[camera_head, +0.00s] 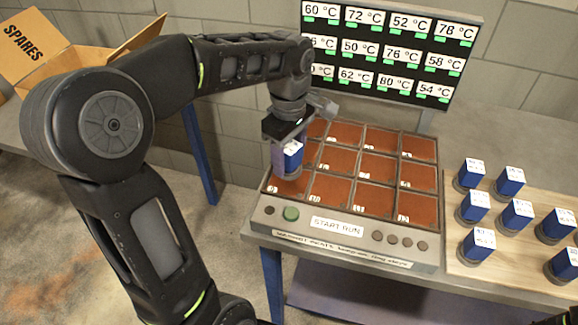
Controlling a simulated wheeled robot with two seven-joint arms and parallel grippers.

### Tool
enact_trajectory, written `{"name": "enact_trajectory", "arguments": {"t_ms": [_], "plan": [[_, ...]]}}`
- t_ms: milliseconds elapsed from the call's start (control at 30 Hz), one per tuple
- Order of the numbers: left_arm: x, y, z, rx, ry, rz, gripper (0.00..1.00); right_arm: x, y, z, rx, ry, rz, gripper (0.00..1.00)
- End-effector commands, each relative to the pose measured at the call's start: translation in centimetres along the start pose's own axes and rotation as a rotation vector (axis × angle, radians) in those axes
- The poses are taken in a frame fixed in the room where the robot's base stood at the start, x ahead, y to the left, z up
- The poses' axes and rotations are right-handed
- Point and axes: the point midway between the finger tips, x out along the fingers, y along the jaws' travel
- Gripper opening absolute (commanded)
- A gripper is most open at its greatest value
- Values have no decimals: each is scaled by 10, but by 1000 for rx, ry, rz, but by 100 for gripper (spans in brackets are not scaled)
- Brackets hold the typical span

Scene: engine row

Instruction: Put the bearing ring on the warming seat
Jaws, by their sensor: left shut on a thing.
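My left gripper (286,148) points down over the left part of the warming plate (330,225) and is shut on a bearing ring with a blue block and white label (293,158). The ring is above or at the front-left seat (287,184), a rust-coloured square; I cannot tell whether it touches. The plate has several such seats in rows, each with a small white mark. The gripper hides part of the back-left seats.
Several similar blue-labelled pieces (516,212) stand on a wooden board (480,260) at the right. A temperature display (385,50) stands behind the plate. The plate's front has a green button (291,214) and a START RUN label. A SPARES box (70,60) is at the upper left.

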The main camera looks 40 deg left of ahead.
Motion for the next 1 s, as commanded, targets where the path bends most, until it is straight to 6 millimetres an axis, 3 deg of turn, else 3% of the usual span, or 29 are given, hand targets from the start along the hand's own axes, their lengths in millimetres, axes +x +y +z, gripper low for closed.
{"name": "enact_trajectory", "arguments": {"t_ms": [233,533,933,967,1000], "plan": [[2,0,0,0,0,1,0,0,0,0,0,0,0,36],[36,0,0,0,-1,1,0,-4,-1,0,1,-1,1,36],[41,0,0,0,0,2,0,1,0,0,0,-1,0,36],[40,0,0,0,-1,1,56,-1,0,0,0,-1,0,36],[40,0,0,0,-1,1,60,-1,0,0,0,-1,0,36]]}}
